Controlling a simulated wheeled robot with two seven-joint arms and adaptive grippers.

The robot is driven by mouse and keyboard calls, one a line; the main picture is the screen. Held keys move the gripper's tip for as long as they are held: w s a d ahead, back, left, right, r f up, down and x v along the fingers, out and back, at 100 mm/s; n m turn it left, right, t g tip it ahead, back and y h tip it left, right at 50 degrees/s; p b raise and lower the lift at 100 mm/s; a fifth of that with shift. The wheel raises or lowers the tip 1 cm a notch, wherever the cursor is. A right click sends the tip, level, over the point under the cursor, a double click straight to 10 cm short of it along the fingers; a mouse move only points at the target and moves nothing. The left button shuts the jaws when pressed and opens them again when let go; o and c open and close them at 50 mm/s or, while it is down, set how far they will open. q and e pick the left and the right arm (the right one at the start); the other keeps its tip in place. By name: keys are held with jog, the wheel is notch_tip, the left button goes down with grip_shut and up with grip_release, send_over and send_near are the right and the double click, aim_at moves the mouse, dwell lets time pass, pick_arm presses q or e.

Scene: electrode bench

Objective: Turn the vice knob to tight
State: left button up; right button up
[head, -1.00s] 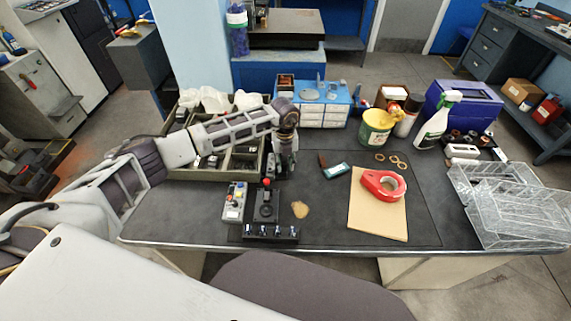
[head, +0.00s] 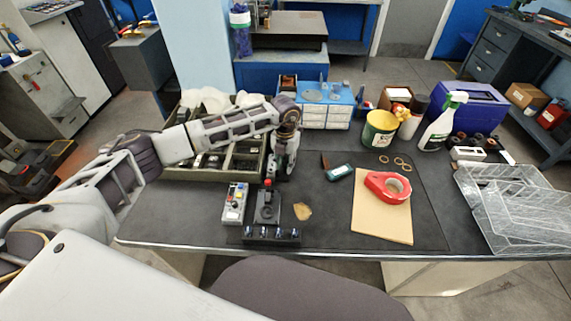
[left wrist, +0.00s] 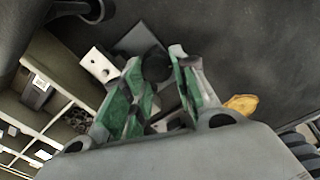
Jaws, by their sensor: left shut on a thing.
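A dark round knob (left wrist: 157,67) sits between the green-padded fingers of my left gripper (left wrist: 154,78) in the left wrist view, and the gripper is shut on it. In the head view my left gripper (head: 277,175) points down at the back of a small black fixture (head: 267,207) near the front of the bench. The gripper hides the knob there. A small red part (head: 267,183) shows at the fixture's top, beside the fingers. Any tightness marking is too small to read. My right gripper is not in view.
A grey control box (head: 235,203) stands just left of the fixture, and a tan piece (head: 302,211) lies to its right. A red tape dispenser (head: 386,188) lies further right. The mat's middle is mostly clear.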

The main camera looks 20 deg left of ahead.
aim_at(285, 165)
pick_arm(q)
jog(key=o, duration=0.8)
jog(key=shift+r, duration=0.7)
notch_tip(285, 165, up, 11)
jog(key=shift+f, duration=0.15)
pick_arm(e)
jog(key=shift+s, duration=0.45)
